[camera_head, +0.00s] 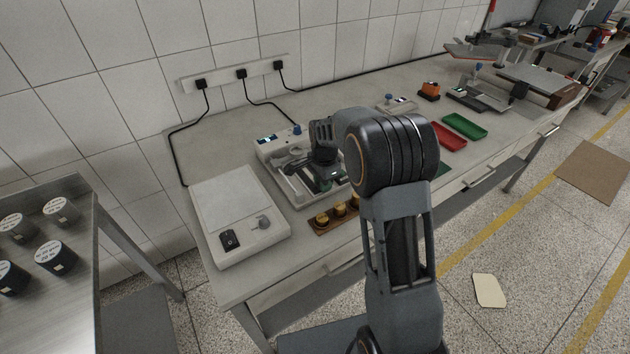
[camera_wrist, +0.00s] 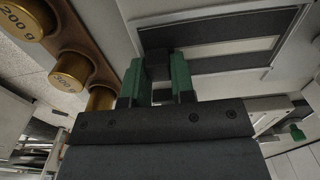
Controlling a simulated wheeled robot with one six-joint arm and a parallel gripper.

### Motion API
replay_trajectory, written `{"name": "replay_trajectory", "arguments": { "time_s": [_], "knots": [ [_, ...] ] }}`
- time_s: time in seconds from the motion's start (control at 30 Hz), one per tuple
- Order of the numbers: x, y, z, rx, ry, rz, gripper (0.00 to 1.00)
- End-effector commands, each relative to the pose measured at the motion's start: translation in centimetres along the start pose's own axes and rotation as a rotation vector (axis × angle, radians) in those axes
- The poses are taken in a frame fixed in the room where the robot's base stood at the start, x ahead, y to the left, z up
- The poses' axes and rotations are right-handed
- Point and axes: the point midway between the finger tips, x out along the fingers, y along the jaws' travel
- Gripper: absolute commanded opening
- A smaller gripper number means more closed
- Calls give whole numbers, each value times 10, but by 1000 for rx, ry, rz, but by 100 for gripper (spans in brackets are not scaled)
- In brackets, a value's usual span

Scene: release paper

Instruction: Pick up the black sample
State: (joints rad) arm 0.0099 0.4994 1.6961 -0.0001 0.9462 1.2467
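My gripper (camera_head: 327,182) points down over a light grey instrument (camera_head: 279,183) on the bench. Its green-and-dark fingers (camera_wrist: 156,75) show close together in the wrist view. A dark block (camera_wrist: 156,38) shows at the fingertips and may be the black sample; I cannot tell whether it is held. Beside it are dark strips (camera_wrist: 225,61) with a pale band between them, in a light frame. In the head view my arm hides much of this area.
A holder with gold weights (camera_head: 321,219) stands in front of the instrument. A white scale-like box (camera_head: 235,205) is to the left. A red tray (camera_head: 448,137) and a green tray (camera_head: 464,125) lie to the right. Black-and-white jars (camera_head: 56,257) stand on the left table.

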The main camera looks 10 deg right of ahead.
Motion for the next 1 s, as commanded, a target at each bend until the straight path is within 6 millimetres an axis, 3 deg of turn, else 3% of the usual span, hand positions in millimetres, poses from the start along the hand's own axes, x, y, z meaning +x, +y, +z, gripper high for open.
{"name": "replay_trajectory", "arguments": {
  "time_s": [0.23, 0.6, 0.83, 1.0],
  "knots": [
    [0, 0, 0, 0, 0, 0, 0],
    [-5, 0, 0, 0, 1, -2, 0],
    [-33, -1, 0, 0, 2, -5, 0],
    [-63, 22, -15, 4, 2, -5, 0]
  ]
}}
